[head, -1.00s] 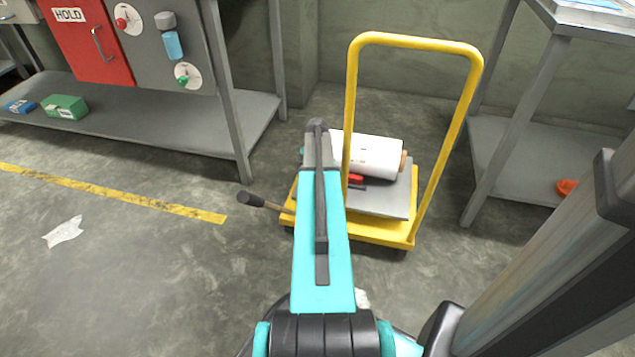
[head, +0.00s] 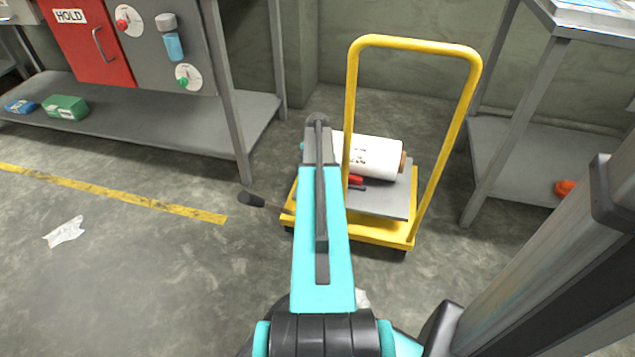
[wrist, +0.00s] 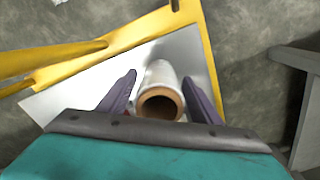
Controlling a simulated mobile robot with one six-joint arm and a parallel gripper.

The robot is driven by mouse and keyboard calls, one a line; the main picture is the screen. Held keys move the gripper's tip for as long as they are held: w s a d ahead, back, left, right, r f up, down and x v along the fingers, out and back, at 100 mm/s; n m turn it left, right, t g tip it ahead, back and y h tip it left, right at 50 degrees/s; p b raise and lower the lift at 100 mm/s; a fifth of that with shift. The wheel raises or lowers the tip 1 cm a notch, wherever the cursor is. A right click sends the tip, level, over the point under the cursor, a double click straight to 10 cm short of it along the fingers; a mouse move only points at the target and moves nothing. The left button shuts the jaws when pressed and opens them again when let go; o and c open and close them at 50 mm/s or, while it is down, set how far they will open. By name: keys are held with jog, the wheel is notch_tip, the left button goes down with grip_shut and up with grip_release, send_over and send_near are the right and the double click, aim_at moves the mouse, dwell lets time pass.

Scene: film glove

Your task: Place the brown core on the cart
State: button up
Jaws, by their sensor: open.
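The brown core (wrist: 144,104) shows as a brown ring at the near end of a white film roll (wrist: 160,73) in the wrist view. In the head view its brown end (head: 403,161) sticks out from the right end of the white roll (head: 372,156). The roll lies on its side over the grey plate (head: 379,204) of the yellow cart (head: 372,233). My gripper (wrist: 160,76) is open, with one finger on each side of the roll in the wrist view. I cannot tell whether the fingers touch it. In the head view my arm hides the gripper.
The cart's tall yellow handle (head: 415,41) rises in front of the roll. A dark-tipped lever (head: 252,199) sticks out left of the cart. Grey shelving stands at left (head: 150,115) and right (head: 520,160). A white scrap (head: 64,232) lies on open floor at left.

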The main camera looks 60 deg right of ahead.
notch_tip(320, 180, up, 10)
jog(key=p, duration=0.3)
jog(key=shift+p, duration=0.3)
dwell(0.5)
